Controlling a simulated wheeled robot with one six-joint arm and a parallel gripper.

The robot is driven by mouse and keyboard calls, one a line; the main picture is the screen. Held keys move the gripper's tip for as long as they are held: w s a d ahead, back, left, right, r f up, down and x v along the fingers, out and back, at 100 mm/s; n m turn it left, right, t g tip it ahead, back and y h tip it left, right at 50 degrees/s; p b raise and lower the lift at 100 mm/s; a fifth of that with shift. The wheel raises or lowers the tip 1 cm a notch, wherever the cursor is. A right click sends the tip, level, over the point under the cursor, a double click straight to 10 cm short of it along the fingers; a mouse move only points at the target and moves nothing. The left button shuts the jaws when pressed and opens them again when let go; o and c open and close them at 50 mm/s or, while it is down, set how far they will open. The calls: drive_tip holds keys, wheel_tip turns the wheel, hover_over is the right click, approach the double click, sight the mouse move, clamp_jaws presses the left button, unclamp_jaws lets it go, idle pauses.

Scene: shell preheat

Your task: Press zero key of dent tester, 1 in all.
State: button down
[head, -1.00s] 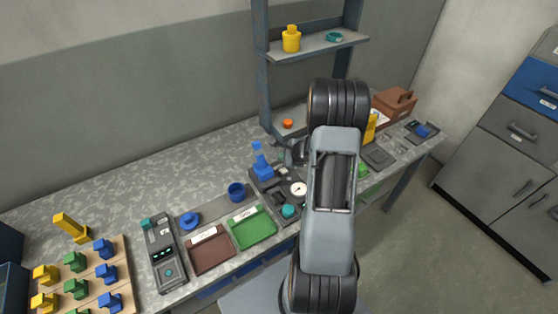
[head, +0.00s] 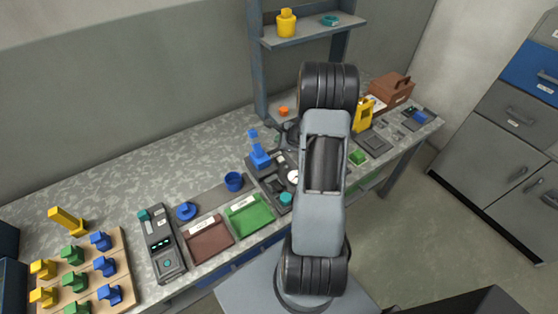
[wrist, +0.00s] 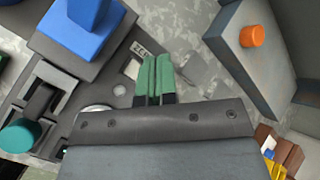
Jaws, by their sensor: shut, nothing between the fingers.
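A dark bench device with a blue upright part (head: 260,158), a white round dial (head: 293,177) and a teal knob (head: 285,198) stands mid-bench, partly behind my arm. I take it to be the dent tester. In the wrist view its blue block (wrist: 88,28) and teal knob (wrist: 20,135) show at the left. A small printed label (wrist: 139,48), too small to read surely, lies beside a pale square key (wrist: 132,68). My gripper (wrist: 157,65) is shut and empty, its green fingertips just right of that key. I cannot tell the height gap.
A green tray (head: 250,216), a brown tray (head: 208,240) and a device with a lit display (head: 163,250) lie to the left.

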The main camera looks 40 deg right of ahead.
drive_tip(key=b, duration=0.5)
hover_over(280, 160)
wheel_tip(280, 160, down, 7)
drive_tip(key=shift+w+f, duration=0.1)
drive_tip(key=shift+f+b, duration=0.4)
drive_tip(key=shift+b, duration=0.3)
drive_tip(key=shift+f+b, duration=0.85)
drive_tip(key=shift+b, duration=0.5)
idle(1.8)
drive_tip(key=shift+r, duration=0.1)
idle(0.3)
drive_tip(key=shift+r+p, duration=0.4)
drive_tip(key=shift+r, duration=0.35)
drive_tip(key=shift+r+p, duration=1.65)
drive_tip(key=shift+r, duration=0.9)
